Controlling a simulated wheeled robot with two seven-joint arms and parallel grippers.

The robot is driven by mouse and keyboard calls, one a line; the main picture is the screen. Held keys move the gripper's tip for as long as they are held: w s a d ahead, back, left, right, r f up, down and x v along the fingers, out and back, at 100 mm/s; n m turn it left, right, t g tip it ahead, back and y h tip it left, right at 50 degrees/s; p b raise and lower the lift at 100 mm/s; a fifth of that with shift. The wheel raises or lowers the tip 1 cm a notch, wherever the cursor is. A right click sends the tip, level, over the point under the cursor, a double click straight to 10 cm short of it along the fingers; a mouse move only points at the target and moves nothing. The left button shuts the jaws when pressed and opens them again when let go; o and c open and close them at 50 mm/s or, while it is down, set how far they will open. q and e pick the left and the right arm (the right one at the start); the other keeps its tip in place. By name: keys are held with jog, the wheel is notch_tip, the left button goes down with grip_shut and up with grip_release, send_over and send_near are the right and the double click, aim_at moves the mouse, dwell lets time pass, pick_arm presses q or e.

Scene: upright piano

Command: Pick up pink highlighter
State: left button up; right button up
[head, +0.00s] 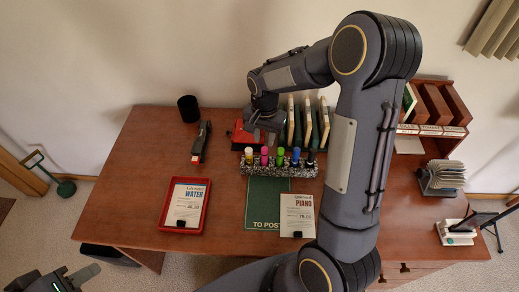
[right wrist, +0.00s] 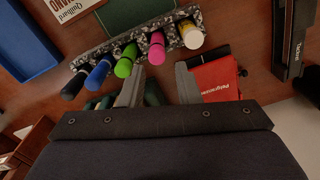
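The pink highlighter (head: 264,155) stands upright in a speckled holder (head: 285,171), between a yellow one (head: 249,154) and a green one (head: 280,156). It also shows in the right wrist view (right wrist: 157,48). My right gripper (right wrist: 160,67) is open and empty. Its two fingertips are apart, just short of the pink cap and on either side of it in that view. In the head view the right gripper (head: 264,134) hangs behind the holder's row of caps. My left gripper (head: 75,276) is at the bottom left, off the desk, partly cut off by the frame edge.
Blue (head: 296,154) and black (head: 311,158) highlighters share the holder. A black stapler (head: 201,143), red tray (head: 166,216) and green TO POST folder (head: 266,203) lie around.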

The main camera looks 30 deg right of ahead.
aim_at(264, 148)
jog(key=f, duration=0.2)
jog(key=f+p, duration=0.1)
jog(key=f, duration=0.4)
jog(key=shift+s, duration=0.3)
grip_shut()
jog(key=shift+r, duration=0.1)
jog(key=shift+r, duration=0.55)
jog(key=s+r+b, duration=0.2)
jog(key=s+r, duration=0.9)
jog(key=s, duration=0.3)
jog(key=shift+r, duration=0.4)
